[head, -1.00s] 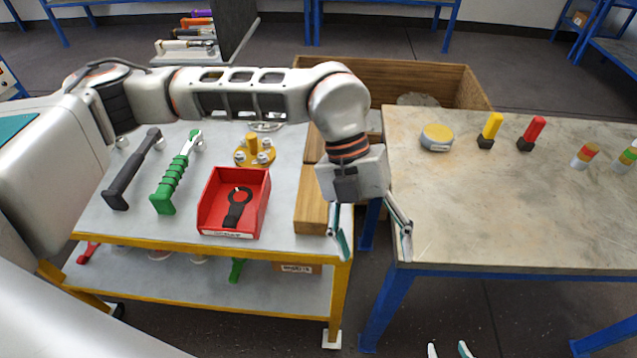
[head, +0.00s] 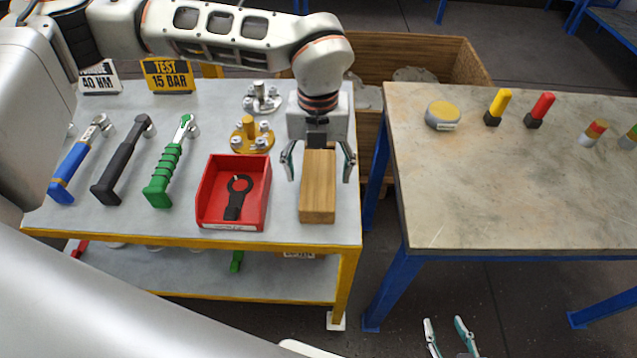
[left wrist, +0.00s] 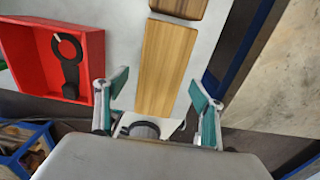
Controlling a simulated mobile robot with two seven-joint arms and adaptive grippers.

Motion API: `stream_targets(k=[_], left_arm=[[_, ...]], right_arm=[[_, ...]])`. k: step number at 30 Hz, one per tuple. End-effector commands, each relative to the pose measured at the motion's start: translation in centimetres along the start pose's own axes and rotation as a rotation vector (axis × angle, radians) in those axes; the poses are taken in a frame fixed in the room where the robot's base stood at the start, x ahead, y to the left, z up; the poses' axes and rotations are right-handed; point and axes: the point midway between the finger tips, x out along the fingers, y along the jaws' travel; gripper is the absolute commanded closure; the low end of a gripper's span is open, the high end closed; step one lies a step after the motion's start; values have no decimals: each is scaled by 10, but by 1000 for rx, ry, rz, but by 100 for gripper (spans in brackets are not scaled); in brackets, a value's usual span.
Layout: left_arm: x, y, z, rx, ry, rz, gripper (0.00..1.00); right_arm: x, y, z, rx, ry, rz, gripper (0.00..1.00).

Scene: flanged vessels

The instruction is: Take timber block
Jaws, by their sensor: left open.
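A timber block (head: 318,188) lies lengthwise on the right part of the grey table top, beside the red bin. My left gripper (head: 318,165) is open over the block's far part, with one finger on each side of it. In the left wrist view the block (left wrist: 165,68) lies ahead between the open fingers (left wrist: 160,100), which look apart from it. A second wooden piece (left wrist: 180,7) shows at the top edge of that view. My right gripper (head: 452,338) is at the bottom of the head view, its fingers spread with nothing between them.
The red bin (head: 208,205) holds a black tool (head: 238,196) just left of the block. Wrenches (head: 168,160) and flanged parts (head: 251,137) stand farther left and behind. A gap separates this table from the stone-topped table (head: 500,200) on the right.

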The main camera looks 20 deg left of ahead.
Motion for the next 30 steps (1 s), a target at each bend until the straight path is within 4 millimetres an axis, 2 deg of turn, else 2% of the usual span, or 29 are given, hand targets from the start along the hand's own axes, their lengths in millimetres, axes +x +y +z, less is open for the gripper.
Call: stream_targets(k=[3,5,12,14,18,30], left_arm=[[20,0,-2,0,4,2,32],[26,0,-1,0,2,1,32],[28,-1,-1,1,0,-1,32],[28,-1,-1,1,0,-1,45],[28,-1,-1,1,0,-1,81],[23,-1,0,1,-1,-2,82]], right_arm=[[0,-1,3,-1,-3,-1,60],[0,-1,3,-2,-3,-1,60],[1,0,0,-3,2,1,60],[2,0,-1,-3,4,1,60],[3,2,-4,-4,9,2,60],[4,2,-8,-4,14,3,60]])
